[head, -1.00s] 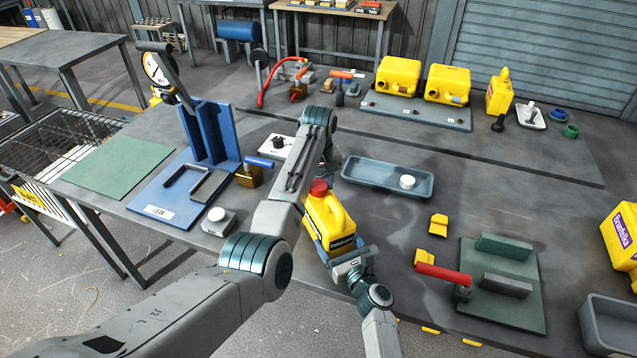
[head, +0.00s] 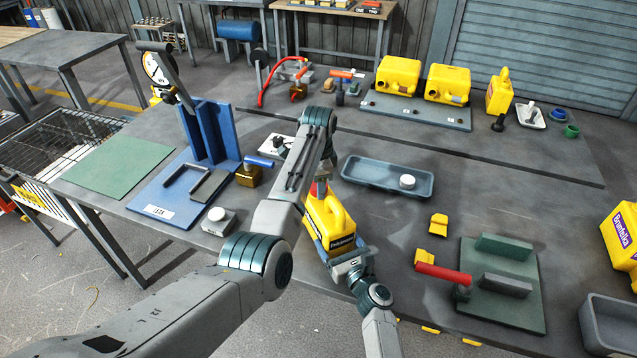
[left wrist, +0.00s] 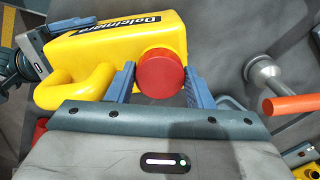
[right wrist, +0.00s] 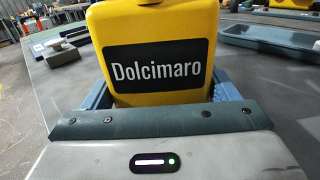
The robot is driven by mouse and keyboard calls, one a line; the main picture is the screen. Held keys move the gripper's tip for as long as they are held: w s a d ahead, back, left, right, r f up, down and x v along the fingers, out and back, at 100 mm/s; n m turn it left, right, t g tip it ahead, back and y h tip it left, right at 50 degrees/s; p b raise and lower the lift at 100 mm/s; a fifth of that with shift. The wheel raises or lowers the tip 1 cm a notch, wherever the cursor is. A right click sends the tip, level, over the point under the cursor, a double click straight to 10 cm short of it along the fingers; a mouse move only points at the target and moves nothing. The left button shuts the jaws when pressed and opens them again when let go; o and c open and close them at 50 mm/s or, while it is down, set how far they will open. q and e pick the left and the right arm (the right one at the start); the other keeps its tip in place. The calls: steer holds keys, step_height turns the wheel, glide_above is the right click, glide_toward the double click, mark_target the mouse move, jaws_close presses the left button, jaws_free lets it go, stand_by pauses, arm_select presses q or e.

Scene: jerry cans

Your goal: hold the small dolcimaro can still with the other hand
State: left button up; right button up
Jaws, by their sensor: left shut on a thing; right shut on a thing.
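The small yellow Dolcimaro can (head: 326,217) stands at the table's front edge, below my left arm. Its black label faces the right wrist camera (right wrist: 158,68). My left gripper (head: 321,183) is over the can's top, its blue fingers shut on the red cap (left wrist: 160,74). Part of the cap is hidden in the head view. My right gripper (head: 337,249) is shut on the can's lower body from the front. Its fingers (right wrist: 160,95) lie on both sides of the can. The can looks upright.
A grey tray (head: 365,178) with a white cap lies right of the can. Yellow pieces (head: 437,224) and a green board (head: 535,300) with a red-handled tool (head: 443,273) lie farther right. A blue stand (head: 150,195) and brass block are left.

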arm_select(q)
steer(key=o, duration=1.1)
steer(key=shift+r, duration=0.1)
steer(key=shift+r, duration=2.2)
steer(key=shift+c, duration=0.4)
steer(key=n, duration=0.2)
steer(key=r+n, duration=0.1)
steer(key=n, duration=0.3)
steer(key=r+n, duration=0.1)
steer(key=n, duration=0.1)
steer(key=shift+n, duration=0.3)
steer(key=n, duration=0.3)
steer(key=shift+r, duration=0.35)
steer(key=n, duration=0.4)
steer(key=shift+r, duration=0.4)
